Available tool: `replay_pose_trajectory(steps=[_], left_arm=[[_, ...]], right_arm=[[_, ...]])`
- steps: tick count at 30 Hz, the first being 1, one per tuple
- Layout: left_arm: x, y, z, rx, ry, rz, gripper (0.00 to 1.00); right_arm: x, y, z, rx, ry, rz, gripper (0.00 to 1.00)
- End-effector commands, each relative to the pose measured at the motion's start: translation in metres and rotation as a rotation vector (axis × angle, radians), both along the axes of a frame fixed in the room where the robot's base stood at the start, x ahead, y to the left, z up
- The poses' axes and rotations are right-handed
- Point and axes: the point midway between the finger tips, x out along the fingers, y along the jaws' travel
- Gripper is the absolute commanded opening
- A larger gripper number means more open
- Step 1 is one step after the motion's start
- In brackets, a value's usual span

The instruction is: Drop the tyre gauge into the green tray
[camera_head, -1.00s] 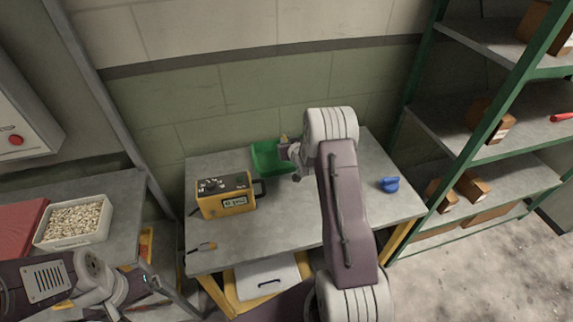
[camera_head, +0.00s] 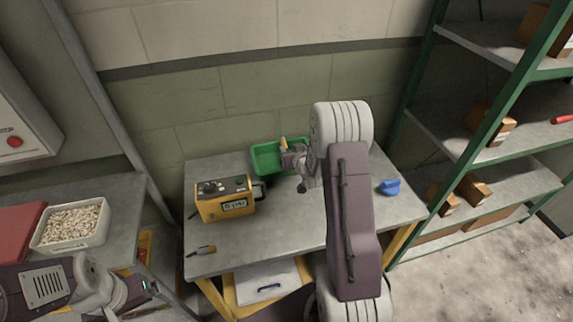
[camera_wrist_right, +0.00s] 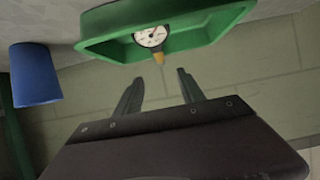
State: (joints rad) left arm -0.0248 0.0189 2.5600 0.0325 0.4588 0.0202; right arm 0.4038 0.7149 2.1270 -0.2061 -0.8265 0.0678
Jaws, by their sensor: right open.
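The tyre gauge (camera_wrist_right: 151,38) has a round white dial and an orange stem. In the right wrist view it overlaps the tray, its stem pointing toward my fingers; I cannot tell whether it rests in the tray. My right gripper (camera_wrist_right: 159,90) is open, its fingertips apart from the gauge.
A yellow meter box (camera_head: 224,200) stands left of the tray. A blue cup (camera_head: 390,187) stands at the right, before green shelving (camera_head: 500,150). A white bin (camera_head: 75,225) of pale pieces stands on the left bench.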

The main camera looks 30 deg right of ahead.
Motion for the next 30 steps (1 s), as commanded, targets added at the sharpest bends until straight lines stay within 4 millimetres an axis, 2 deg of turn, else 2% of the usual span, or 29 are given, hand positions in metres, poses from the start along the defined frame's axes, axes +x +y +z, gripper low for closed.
replay_pose_trajectory(steps=[3, 7, 25, 28, 30], left_arm=[[0.000, 0.000, -0.003, 0.000, 0.000, 0.000, 0.96], [0.000, 0.000, -0.004, 0.000, 0.000, 0.000, 0.96], [0.000, 0.000, -0.003, 0.000, 0.000, 0.000, 0.96], [0.000, 0.000, -0.003, 0.000, 0.000, 0.000, 0.96], [0.000, 0.000, -0.003, 0.000, 0.000, 0.000, 0.96]], right_arm=[[-0.018, 0.004, 0.009, -0.002, -0.001, 0.000, 0.47], [-0.027, 0.006, 0.013, -0.001, 0.000, 0.000, 0.47], [-0.027, 0.008, 0.013, 0.000, 0.000, 0.004, 0.47], [-0.018, 0.025, 0.025, -0.009, -0.020, 0.042, 0.47], [-0.008, 0.048, 0.050, -0.026, -0.065, 0.090, 0.47]])
